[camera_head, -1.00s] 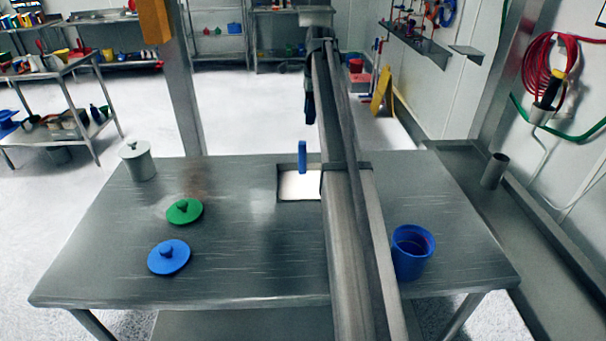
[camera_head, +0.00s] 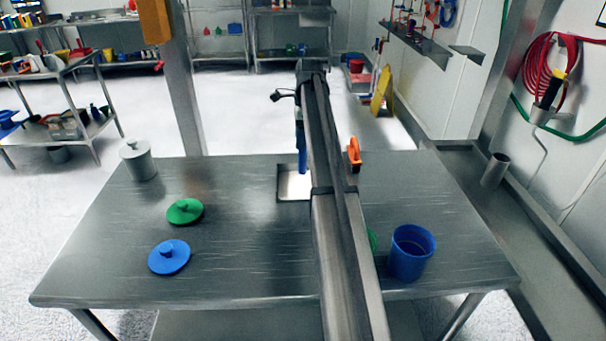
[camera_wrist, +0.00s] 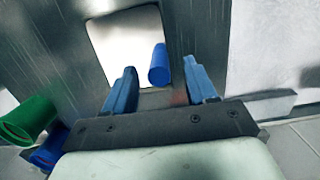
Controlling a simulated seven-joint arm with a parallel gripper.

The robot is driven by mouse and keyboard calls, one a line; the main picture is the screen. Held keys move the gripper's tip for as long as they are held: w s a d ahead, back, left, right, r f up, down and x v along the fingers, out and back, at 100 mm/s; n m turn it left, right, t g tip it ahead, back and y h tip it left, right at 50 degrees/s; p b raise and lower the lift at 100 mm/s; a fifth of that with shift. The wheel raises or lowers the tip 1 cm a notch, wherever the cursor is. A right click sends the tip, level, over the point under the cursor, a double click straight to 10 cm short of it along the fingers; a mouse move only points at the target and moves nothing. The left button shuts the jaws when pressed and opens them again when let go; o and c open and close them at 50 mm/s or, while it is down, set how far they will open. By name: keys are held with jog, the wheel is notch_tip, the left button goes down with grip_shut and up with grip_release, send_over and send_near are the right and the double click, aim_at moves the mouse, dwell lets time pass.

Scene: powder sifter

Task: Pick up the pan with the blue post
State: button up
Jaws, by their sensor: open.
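The pan (camera_head: 287,190) is a shallow square tray with a pale inside, lying on the steel table near its far edge. It also shows in the wrist view (camera_wrist: 113,38). Its blue post (camera_wrist: 158,66) stands up from it; in the head view the post (camera_head: 302,162) is partly merged with my arm's end. My gripper (camera_wrist: 160,70) has two blue fingers, spread apart. In the wrist view the post appears between the fingertips, with gaps on both sides. I cannot tell how far the tips are above it. My arm hides the pan's right side in the head view.
A blue cup (camera_head: 411,254) stands at the right; a green cup (camera_wrist: 28,120) beside it is mostly hidden by my arm. An orange object (camera_head: 354,154) is right of the arm. Green (camera_head: 185,211) and blue (camera_head: 169,257) lids and a lidded grey pot (camera_head: 138,160) are at left.

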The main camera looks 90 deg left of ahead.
send_over(303, 170)
jog(key=a, duration=0.1)
notch_tip(303, 170, down, 5)
jog(key=shift+s+a+r, duration=0.1)
jog(key=shift+s+a, duration=0.05)
jog(key=shift+c, duration=0.2)
grip_shut()
jog(key=shift+r, duration=0.1)
dwell(0.9)
